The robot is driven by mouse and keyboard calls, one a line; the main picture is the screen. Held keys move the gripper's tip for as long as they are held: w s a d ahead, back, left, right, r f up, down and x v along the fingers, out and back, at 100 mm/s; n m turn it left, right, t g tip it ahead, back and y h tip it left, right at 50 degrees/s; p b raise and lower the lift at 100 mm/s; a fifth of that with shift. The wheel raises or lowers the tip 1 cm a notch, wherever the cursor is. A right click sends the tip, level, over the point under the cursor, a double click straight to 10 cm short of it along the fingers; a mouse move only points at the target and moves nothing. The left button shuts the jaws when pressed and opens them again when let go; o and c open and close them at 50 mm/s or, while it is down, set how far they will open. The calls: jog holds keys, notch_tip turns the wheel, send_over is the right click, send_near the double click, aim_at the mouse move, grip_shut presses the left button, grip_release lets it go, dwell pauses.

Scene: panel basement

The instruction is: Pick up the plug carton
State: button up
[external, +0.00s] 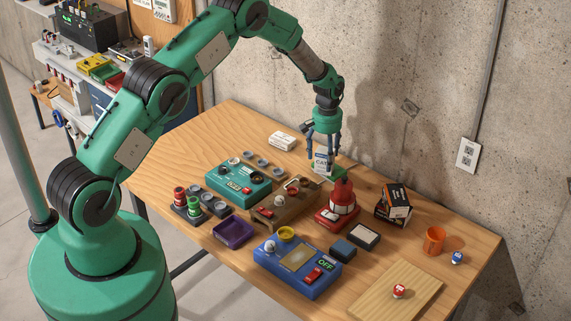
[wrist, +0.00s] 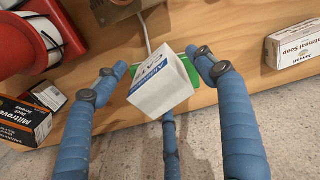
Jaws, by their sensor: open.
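A white carton with blue print and a green part at its base, which I take for the plug carton (external: 321,160), stands near the wall side of the wooden table. In the wrist view the white carton (wrist: 160,88) lies between my blue fingers, its top tilted toward the camera. Its print is only partly readable, beginning with "CAT". My gripper (external: 323,152) points down over the carton, with fingers spread to its left, right and near side. In the wrist view my gripper (wrist: 158,78) is open; gaps show between the side fingers and the carton.
A red beacon-like thing (external: 338,207) stands close in front of the carton. Dark boxes (external: 394,205) are to its right, and a soap box (external: 281,141) is to its left at the back. A wooden block (external: 287,208) and teal panel (external: 238,184) crowd the left. The concrete wall is close behind.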

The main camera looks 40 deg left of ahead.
aim_at(325, 151)
jog(key=shift+c, duration=0.3)
jog(key=c, duration=1.6)
jog(key=shift+o, duration=0.2)
jog(key=shift+r, duration=0.1)
jog(key=shift+r+b, duration=0.45)
jog(key=shift+r, duration=0.9)
jog(key=shift+s+r, duration=0.2)
jog(key=shift+r, duration=0.15)
jog(key=s, duration=0.5)
jog(key=s+r+b, duration=0.1)
jog(key=s, duration=0.4)
jog(key=s+b, duration=0.1)
jog(key=s, duration=0.4)
jog(key=shift+s+r, duration=0.2)
jog(key=shift+s, duration=0.1)
